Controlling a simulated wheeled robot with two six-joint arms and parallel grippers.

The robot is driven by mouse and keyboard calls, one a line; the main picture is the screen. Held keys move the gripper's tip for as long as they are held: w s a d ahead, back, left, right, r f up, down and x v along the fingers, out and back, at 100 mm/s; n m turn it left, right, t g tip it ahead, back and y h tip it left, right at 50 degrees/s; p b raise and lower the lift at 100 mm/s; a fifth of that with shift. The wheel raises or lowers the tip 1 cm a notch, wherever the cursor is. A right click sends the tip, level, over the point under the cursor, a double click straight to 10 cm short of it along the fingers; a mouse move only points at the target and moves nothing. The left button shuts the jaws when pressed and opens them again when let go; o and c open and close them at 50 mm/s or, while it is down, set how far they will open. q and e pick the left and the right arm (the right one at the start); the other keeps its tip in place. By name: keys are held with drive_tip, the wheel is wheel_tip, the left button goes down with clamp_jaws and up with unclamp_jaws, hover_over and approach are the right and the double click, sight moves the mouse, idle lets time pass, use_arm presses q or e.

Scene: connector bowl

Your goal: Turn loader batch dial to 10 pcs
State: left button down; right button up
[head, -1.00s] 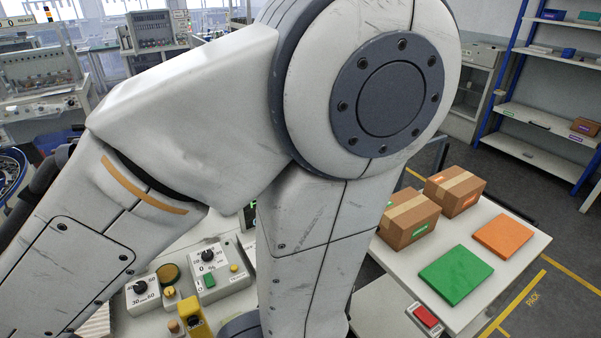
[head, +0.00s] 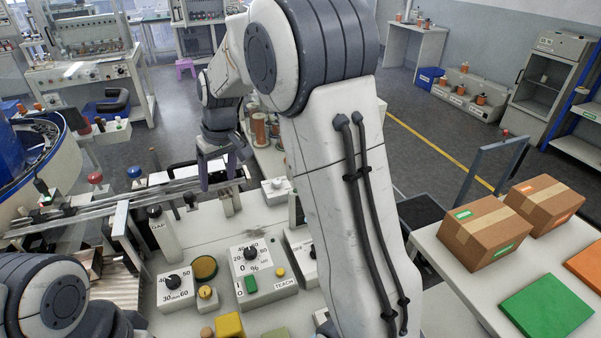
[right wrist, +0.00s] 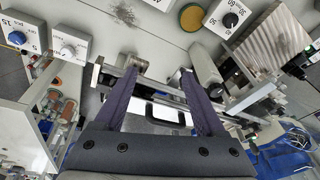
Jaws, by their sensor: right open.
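A dial with a blue knob (right wrist: 17,38) and a scale marked in pcs shows at the far left edge of the right wrist view. I cannot read its exact setting. I cannot make out this dial in the head view, where my right arm covers much of the middle. My right gripper (head: 220,184) is open and empty, reaching to the far side of the bench over the metal rails. In the right wrist view its two purple fingers (right wrist: 158,73) are spread wide, to the right of the blue knob and apart from it. My left gripper is out of view.
A white-knob box (head: 277,187) stands right of my right gripper; it also shows beside the blue dial (right wrist: 70,47). Nearer are a 30-60 dial (head: 174,283), a percent dial (head: 251,256) and a yellow block (head: 229,325). Cartons (head: 484,232) stand at right.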

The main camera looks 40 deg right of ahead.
drive_tip(key=w+d+f+m+t+h+b, duration=0.15)
drive_tip(key=d+f, duration=0.25)
drive_tip(key=d, duration=0.8)
drive_tip(key=w+d+f+m+b, duration=0.1)
drive_tip(key=w+d+f+m, duration=0.2)
drive_tip(key=d, duration=0.8)
drive_tip(key=w+d+f+h+b, duration=0.1)
drive_tip(key=w+d+f, duration=0.3)
drive_tip(key=d, duration=0.8)
use_arm(q)
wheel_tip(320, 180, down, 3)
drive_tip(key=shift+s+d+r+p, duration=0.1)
drive_tip(key=shift+p, duration=0.85)
use_arm(e)
drive_tip(key=x, duration=0.9)
drive_tip(key=shift+s+a+f, duration=0.2)
drive_tip(key=shift+s+f, duration=0.05)
drive_tip(key=shift+f, duration=0.25)
clamp_jaws()
